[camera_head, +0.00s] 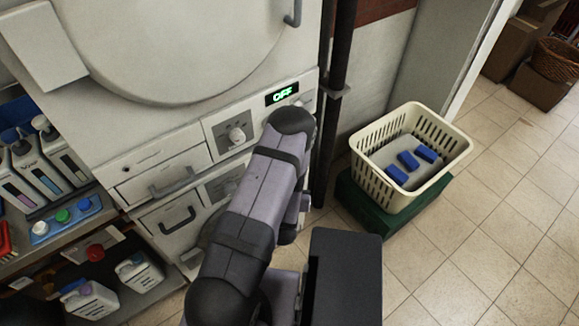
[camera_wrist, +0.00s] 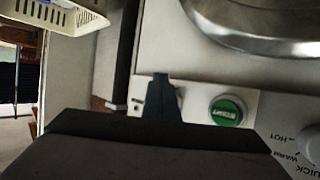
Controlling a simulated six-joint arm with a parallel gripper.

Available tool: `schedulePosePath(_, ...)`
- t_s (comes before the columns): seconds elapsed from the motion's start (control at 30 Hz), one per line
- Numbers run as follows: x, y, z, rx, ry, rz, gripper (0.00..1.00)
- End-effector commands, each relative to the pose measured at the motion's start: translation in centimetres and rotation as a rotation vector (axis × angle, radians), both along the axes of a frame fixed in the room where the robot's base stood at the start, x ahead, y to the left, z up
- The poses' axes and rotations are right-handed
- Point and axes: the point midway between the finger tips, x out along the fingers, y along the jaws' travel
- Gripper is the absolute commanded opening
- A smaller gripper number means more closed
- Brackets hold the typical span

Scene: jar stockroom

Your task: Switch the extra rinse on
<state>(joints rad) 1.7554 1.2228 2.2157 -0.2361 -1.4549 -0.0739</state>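The machine's pale control panel (camera_wrist: 205,105) shows in the wrist view. On it is a round green button (camera_wrist: 227,110) with lettering that appears upside down. The dark narrow tip of my gripper (camera_wrist: 161,92) is in front of the panel, left of the green button. Its fingers appear together, with nothing seen between them. Small dark marks (camera_wrist: 138,103) show just left of the tip. I cannot tell whether they belong to the extra rinse switch, and no switch is clearly readable. In the head view my arm hides the gripper and part of the lower machine.
A dial (camera_wrist: 313,146) with "HOT", "WARM" and "QUICK" labels is at right in the wrist view. The upper machine's display (camera_head: 282,94) reads "OFF". A cream basket (camera_head: 436,184) holding blue blocks stands right. Bottles (camera_head: 35,165) fill shelves at left. Tiled floor is clear at right.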

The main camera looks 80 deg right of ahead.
Motion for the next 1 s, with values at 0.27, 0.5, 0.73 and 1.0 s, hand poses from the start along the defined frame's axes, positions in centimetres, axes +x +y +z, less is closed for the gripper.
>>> schedulePosePath(0.27,0.0,-0.2,1.0,-0.008,0.001,0.002,0.0)
schedulePosePath(0.5,0.0,-0.2,1.5,-0.007,0.0,0.001,0.0)
schedulePosePath(0.73,0.0,-0.1,1.4,-0.005,0.0,0.001,0.0)
schedulePosePath(1.0,-0.1,1.1,1.7,-0.002,-0.001,0.0,0.0)
